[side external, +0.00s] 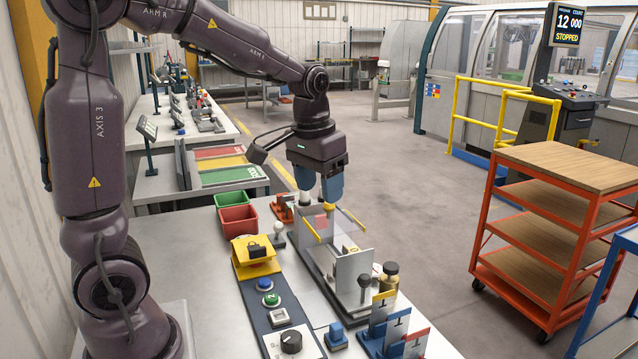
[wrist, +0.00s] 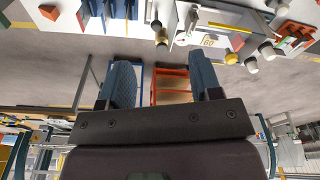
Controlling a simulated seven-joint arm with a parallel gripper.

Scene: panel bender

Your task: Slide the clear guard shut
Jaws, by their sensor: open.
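The clear guard (side external: 314,220) is a see-through panel with yellow strips at its edges, standing at the far end of a grey fixture (side external: 320,262) on the bench in the side view. A grey upright plate (side external: 352,272) stands at the near end of the fixture, apart from the guard. My gripper (side external: 320,197) points down just above the guard, its two blue fingers apart with nothing seen between them. I cannot tell whether a fingertip touches the guard. In the wrist view, my open gripper (wrist: 161,80) shows; the guard is hard to make out there.
A control strip (side external: 270,305) with buttons and a knob runs left of the fixture. Red (side external: 238,219) and green (side external: 231,199) bins stand behind. Coloured tags (side external: 397,327) and a black-knobbed post (side external: 364,283) stand near. An orange cart (side external: 550,210) stands off the bench at right.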

